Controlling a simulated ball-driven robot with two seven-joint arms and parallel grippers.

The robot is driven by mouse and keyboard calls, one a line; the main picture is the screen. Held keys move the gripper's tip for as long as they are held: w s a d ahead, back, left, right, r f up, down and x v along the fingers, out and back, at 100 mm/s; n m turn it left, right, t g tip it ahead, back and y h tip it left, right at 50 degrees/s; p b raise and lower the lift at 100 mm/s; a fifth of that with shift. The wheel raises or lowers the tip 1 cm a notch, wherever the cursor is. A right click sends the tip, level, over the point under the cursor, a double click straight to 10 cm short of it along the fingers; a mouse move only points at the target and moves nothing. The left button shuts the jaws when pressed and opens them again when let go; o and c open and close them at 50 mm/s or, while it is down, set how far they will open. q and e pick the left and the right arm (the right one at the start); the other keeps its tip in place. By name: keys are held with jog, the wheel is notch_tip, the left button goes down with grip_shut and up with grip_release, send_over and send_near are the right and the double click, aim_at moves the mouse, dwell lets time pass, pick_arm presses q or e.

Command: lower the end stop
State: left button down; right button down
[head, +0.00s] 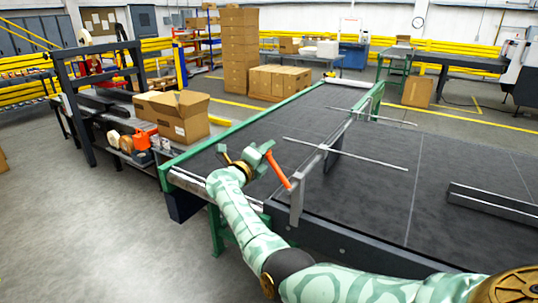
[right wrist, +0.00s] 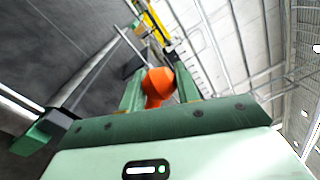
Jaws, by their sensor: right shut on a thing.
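An orange handle (head: 279,170) slants beside the grey crossbar (head: 312,162) that spans the dark belt; I take this crossbar, with its upright plates and thin rods, as the end stop. The crossbar stands above the belt surface. My right gripper (head: 263,155) is at the upper end of the handle, at the belt's near end. In the right wrist view, the orange handle (right wrist: 158,86) sits between the two green fingers, and the gripper is shut on it. The handle's gripped part is partly hidden by the fingers. My left gripper is not in view.
The green-edged belt table (head: 235,131) fills the middle and right. An open carton (head: 180,118) stands on a side bench at the left, near an orange item (head: 142,140). A dark rail (head: 490,203) lies on the belt at right. The grey floor at left is clear.

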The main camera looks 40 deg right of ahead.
jog(key=shift+f, duration=0.1)
dwell(0.4)
jog(key=c, duration=1)
grip_release()
jog(key=shift+w+a, duration=0.1)
jog(key=shift+w, duration=0.05)
jog(key=shift+c, duration=0.2)
jog(key=shift+s+a, duration=0.2)
jog(key=shift+a, duration=0.15)
jog(key=p+v, duration=0.4)
jog(key=v, duration=1.1)
jog(key=shift+a+f, duration=0.2)
jog(key=shift+a, duration=0.05)
jog(key=shift+n, duration=0.3)
